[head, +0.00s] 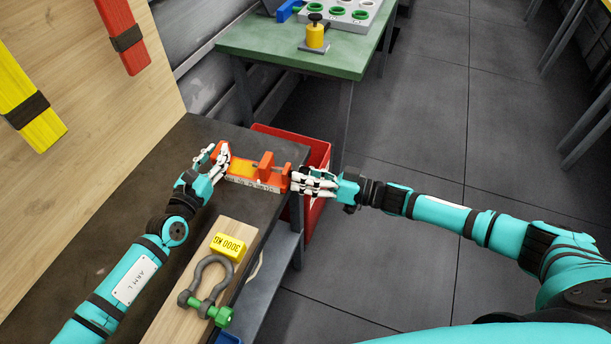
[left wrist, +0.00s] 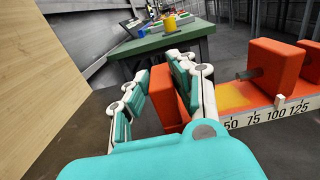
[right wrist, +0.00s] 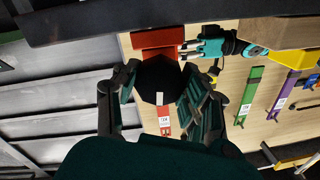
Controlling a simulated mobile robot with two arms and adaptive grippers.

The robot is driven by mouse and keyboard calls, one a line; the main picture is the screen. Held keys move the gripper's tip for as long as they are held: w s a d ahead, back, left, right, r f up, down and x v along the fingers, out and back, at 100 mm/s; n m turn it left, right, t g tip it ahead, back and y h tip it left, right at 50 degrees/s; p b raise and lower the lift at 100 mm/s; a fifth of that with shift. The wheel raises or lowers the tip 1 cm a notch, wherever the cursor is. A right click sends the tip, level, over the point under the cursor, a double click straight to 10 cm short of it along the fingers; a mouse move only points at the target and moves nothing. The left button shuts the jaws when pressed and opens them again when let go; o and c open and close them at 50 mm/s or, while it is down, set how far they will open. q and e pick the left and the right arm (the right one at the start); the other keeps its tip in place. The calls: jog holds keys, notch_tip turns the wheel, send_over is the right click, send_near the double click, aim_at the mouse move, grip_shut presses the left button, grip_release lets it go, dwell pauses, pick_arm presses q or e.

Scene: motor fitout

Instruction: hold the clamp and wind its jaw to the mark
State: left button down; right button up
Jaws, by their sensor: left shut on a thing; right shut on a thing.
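The orange-red clamp (head: 243,181) lies at the bench edge, with a yellow bed and a white number scale along its side. My left gripper (head: 219,162) is shut on its left end block, which shows between the fingers in the left wrist view (left wrist: 163,92). The movable jaw (left wrist: 276,64) stands apart from that block, with a small pale tab (left wrist: 280,101) by the scale near 100. My right gripper (head: 302,181) is at the clamp's right end. In the right wrist view it is shut on a dark faceted knob (right wrist: 158,75) with a white patch.
A wooden board (head: 178,312) on the bench carries a grey shackle with a green pin (head: 205,285) and a yellow block (head: 228,246). A red bin (head: 316,152) is beside the bench. A green table (head: 345,61) stands beyond. Open floor lies to the right.

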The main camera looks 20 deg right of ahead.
jog(key=m, duration=0.7)
jog(key=shift+f, duration=0.15)
jog(key=m, duration=0.7)
jog(key=shift+m, duration=0.3)
jog(key=m, duration=0.4)
jog(key=shift+s+m, duration=0.1)
jog(key=shift+m, duration=0.2)
jog(key=m, duration=0.7)
jog(key=shift+a, duration=0.25)
jog(key=shift+s+a+m+y, duration=0.15)
jog(key=shift+a+m+y, duration=0.15)
jog(key=shift+m, duration=0.8)
jog(key=shift+w+d+m, duration=0.3)
jog(key=shift+d, duration=0.2)
